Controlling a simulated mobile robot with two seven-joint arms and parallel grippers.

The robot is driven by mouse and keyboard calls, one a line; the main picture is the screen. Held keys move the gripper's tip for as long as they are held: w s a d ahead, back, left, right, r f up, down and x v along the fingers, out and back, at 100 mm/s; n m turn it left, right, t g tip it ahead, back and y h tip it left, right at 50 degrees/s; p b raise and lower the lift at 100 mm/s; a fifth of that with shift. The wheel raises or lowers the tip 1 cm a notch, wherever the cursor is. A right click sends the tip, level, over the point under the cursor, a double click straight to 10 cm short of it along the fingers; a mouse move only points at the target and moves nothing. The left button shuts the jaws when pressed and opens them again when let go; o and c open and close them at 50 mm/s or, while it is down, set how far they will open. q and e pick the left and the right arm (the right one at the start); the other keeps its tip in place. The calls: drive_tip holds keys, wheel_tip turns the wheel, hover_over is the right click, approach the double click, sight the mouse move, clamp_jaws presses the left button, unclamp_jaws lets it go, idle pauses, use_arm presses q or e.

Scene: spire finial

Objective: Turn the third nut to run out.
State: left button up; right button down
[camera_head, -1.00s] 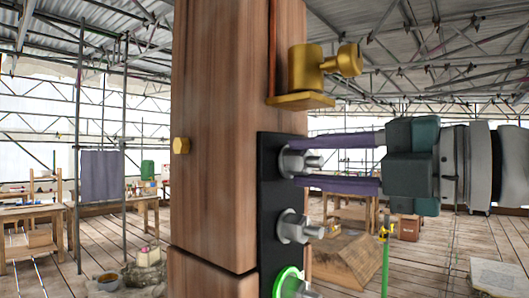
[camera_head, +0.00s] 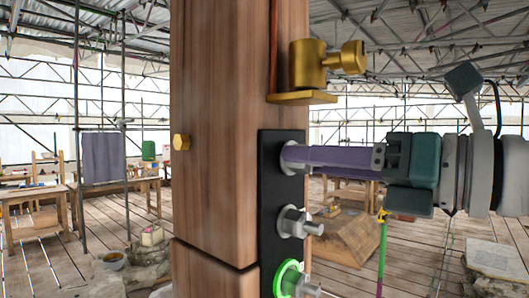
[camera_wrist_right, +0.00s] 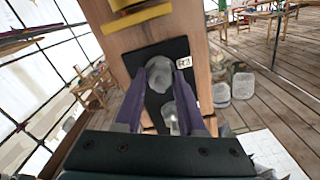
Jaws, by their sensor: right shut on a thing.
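A black plate (camera_head: 268,196) on the wooden post carries several grey nuts on washers, one above another. The top nut, by a label that seems to read R3 in the right wrist view, shows there (camera_wrist_right: 158,75); in the head view the fingers hide it and only its washer (camera_head: 292,158) shows. My right gripper (camera_head: 298,157) comes in level from the right, its purple fingers shut on that top nut. The middle nut (camera_head: 296,223) is free. The lowest nut (camera_head: 303,288) has a bright green ring. My left gripper is out of view.
A brass fitting (camera_head: 315,70) sticks out of the post just above the plate and my right gripper. A brass hex head (camera_head: 181,142) is on the post's left side. Workbenches (camera_head: 35,200) stand far behind. The space right of the lower nuts is open.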

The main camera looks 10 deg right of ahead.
drive_tip(key=shift+n+p, duration=2.1)
drive_tip(key=shift+n, duration=6.2)
drive_tip(key=c, duration=0.5)
unclamp_jaws()
